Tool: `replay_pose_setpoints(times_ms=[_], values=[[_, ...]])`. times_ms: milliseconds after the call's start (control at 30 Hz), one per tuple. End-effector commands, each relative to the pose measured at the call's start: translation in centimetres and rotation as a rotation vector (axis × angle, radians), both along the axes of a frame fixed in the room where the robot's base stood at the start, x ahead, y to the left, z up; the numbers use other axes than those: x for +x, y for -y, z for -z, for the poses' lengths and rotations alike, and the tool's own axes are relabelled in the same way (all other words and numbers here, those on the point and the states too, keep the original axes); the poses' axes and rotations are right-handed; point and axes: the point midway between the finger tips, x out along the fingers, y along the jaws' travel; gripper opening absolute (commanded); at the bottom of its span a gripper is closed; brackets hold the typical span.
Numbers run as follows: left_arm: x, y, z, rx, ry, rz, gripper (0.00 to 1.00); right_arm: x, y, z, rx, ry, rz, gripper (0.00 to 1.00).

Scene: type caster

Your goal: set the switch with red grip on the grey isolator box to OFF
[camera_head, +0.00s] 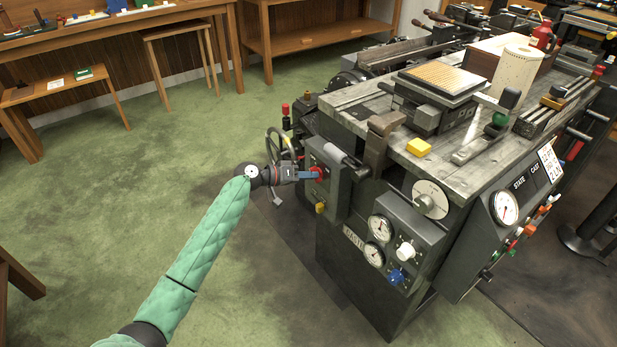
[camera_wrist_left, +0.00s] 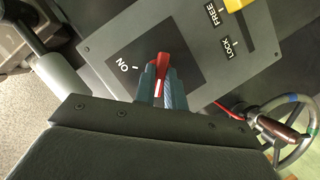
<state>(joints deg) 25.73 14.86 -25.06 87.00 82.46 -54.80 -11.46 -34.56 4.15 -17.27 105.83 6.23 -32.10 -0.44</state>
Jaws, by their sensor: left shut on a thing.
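The grey isolator box (camera_head: 338,196) is mounted on the near left side of the caster machine. In the left wrist view its face (camera_wrist_left: 108,42) carries an ON mark beside the switch. The red grip (camera_wrist_left: 164,62) stands between the blue fingers of my left gripper (camera_wrist_left: 161,84), which is shut on it. A white line shows on the grip. I see no OFF label; the fingers and the gripper body hide part of the face. In the head view my left gripper (camera_head: 309,175) reaches the box from the left, with the red grip (camera_head: 319,173) at its fingertips.
A yellow part (camera_wrist_left: 234,4) beside the FREE and LOCK labels is on the same panel. A handwheel (camera_wrist_left: 290,130) is close to the gripper. Dials and knobs (camera_head: 396,275) are on the machine's front. The green floor (camera_head: 120,190) to the left is clear.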

Motion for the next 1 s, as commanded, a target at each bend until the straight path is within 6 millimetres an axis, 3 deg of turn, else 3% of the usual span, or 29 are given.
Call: replay_pose_setpoints(times_ms=[433,467,567,867,1000], values=[[0.1,-0.1,-0.1,-0.007,-0.008,-0.003,0.00,-0.1,-0.1,0.0,0.000,-0.002,-0.001,0.36],[0.1,-0.1,-0.1,-0.007,-0.007,-0.003,0.14,-0.1,-0.1,0.0,0.001,-0.002,0.000,0.36],[0.1,-0.1,-0.1,-0.007,-0.007,-0.003,0.33,-0.1,-0.1,0.0,0.001,-0.002,0.000,0.36],[0.0,-0.1,-0.1,-0.006,-0.008,-0.001,0.34,-0.1,0.0,0.0,0.001,-0.002,0.000,0.36],[-0.3,-1.1,-0.3,-0.005,-0.007,-0.001,0.34,-0.1,0.0,0.2,0.000,-0.002,0.000,0.36]])
